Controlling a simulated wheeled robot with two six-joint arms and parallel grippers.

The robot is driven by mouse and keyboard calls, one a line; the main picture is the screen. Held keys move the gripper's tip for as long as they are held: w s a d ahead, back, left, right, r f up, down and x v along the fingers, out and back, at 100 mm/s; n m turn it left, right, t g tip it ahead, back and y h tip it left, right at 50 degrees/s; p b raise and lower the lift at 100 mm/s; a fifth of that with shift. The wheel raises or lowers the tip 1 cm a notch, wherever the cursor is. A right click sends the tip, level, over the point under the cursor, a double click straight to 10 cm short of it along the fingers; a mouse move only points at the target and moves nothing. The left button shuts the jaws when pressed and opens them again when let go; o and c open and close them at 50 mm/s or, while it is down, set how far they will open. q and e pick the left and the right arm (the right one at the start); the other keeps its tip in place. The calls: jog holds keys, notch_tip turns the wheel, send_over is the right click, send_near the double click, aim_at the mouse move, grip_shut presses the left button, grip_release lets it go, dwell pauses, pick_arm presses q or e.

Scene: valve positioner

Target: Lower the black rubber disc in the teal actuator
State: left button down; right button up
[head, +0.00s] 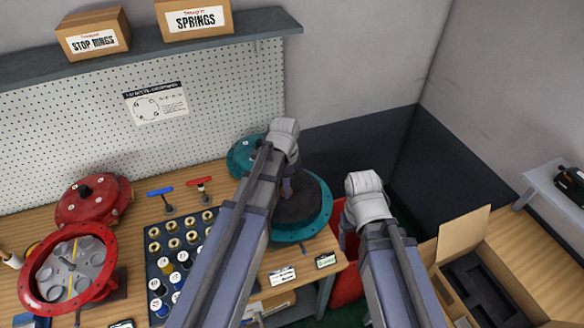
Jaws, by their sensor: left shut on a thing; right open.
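The teal actuator (326,208) is an open round housing with a flanged rim at the right end of the wooden bench. The black rubber disc (305,207) lies inside its rim outline in the head view. I cannot tell whether it rests in the housing or is held just above. My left gripper (287,190) points down over the disc and is shut on it; my arm hides part of the disc and the fingertips. My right gripper (345,240) is open and apart from the disc, right of the actuator, with its fingers largely hidden behind the wrist.
A teal cover (240,155) lies behind the actuator. A tray (155,232) of springs, a red housing (30,275) and a red cover (92,200) stand left. A red bin (340,285) and an open cardboard box (465,236) are right.

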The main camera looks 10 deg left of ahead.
pick_arm(q)
jog(key=shift+w, duration=0.5)
jog(key=shift+s, duration=0.1)
pick_arm(e)
jog(key=shift+w, duration=0.4)
jog(key=shift+s+f, duration=0.1)
pick_arm(q)
jog(key=shift+f+b, duration=3.65)
pick_arm(e)
notch_tip(320, 180, down, 7)
pick_arm(q)
jog(key=shift+f+b, duration=1.55)
jog(key=shift+b, duration=0.05)
pick_arm(e)
jog(key=shift+f, duration=1.65)
pick_arm(q)
jog(key=shift+c, duration=2)
grip_release()
jog(key=shift+r, duration=0.1)
pick_arm(e)
jog(key=shift+r, duration=0.15)
